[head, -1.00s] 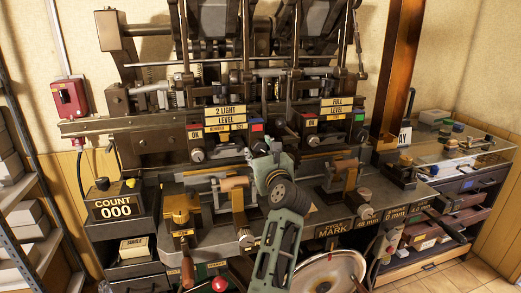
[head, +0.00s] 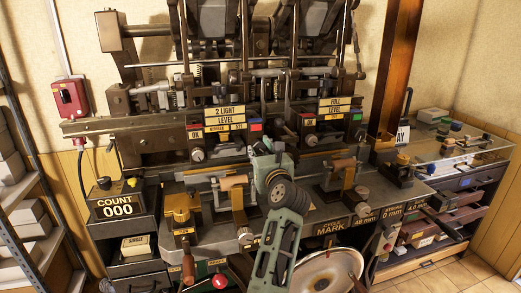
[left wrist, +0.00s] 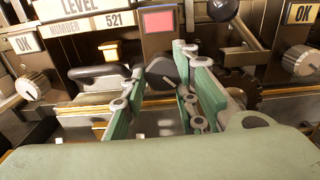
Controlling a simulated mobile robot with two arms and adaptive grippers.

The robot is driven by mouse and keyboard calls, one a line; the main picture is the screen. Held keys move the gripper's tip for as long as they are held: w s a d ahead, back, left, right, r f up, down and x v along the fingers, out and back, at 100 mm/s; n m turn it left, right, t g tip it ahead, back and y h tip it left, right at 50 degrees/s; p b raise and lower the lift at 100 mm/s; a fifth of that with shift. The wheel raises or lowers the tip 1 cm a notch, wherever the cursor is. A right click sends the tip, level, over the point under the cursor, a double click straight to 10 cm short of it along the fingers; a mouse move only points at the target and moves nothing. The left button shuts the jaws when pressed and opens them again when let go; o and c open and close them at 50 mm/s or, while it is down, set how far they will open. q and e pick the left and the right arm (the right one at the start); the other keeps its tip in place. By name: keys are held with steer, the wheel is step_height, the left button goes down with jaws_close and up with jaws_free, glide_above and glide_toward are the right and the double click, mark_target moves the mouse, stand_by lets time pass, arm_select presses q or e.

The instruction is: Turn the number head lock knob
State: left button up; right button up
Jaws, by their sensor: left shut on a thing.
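My left gripper (head: 262,148) reaches up to the press front, just right of the number plate. In the left wrist view its green fingers (left wrist: 160,70) stand around a dark rounded knob (left wrist: 163,72), and it is shut on this knob. The number head's plate (left wrist: 92,25) reads "NUMBER 521" at the upper left of that view. In the head view my gripper's body hides the held knob. My right gripper is in neither view.
A ribbed silver knob (left wrist: 32,85) is left of my fingers, another (left wrist: 299,60) to the right. A count box (head: 118,207) reading 000 is at left, a round pan (head: 325,272) below.

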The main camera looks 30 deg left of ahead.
arm_select(q)
steer(key=m+p, duration=0.3)
steer(key=p, duration=0.1)
steer(key=r+m+p, duration=0.1)
steer(key=m+p, duration=0.3)
steer(key=p, duration=0.1)
steer(key=shift+a+r, duration=0.15)
steer(key=shift+r, duration=0.05)
steer(key=shift+w+m+p, duration=0.1)
steer(key=shift+m+p, duration=1.2)
steer(key=shift+m, duration=0.3)
steer(key=o, duration=1)
steer(key=shift+a+f, duration=0.1)
steer(key=shift+a, duration=0.05)
steer(key=shift+f, duration=0.2)
